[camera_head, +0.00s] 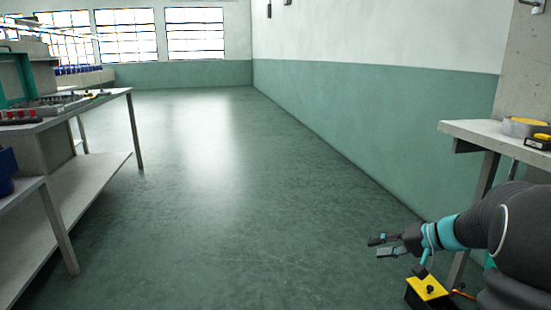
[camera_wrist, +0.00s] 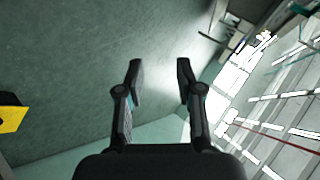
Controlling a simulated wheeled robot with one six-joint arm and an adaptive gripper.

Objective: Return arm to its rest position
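My gripper (camera_head: 380,246) is at the lower right in the head view, at the end of my dark arm with teal bands. It points left over the open floor. In the wrist view my gripper (camera_wrist: 160,75) has its two fingers well apart, with nothing between them. A yellow-topped black box (camera_head: 428,289) with a dark knob shows just below the gripper in the head view. A yellow and black part, seemingly the same box, shows at the left edge of the wrist view (camera_wrist: 12,118).
A workbench (camera_head: 440,127) with a tape roll (camera_head: 525,127) and a yellow-black item (camera_head: 540,140) stands at right. A long bench (camera_head: 110,97) with tools and a lower shelf stands at left. The green floor (camera_head: 220,190) between them is clear, beside a green-white wall (camera_head: 390,110).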

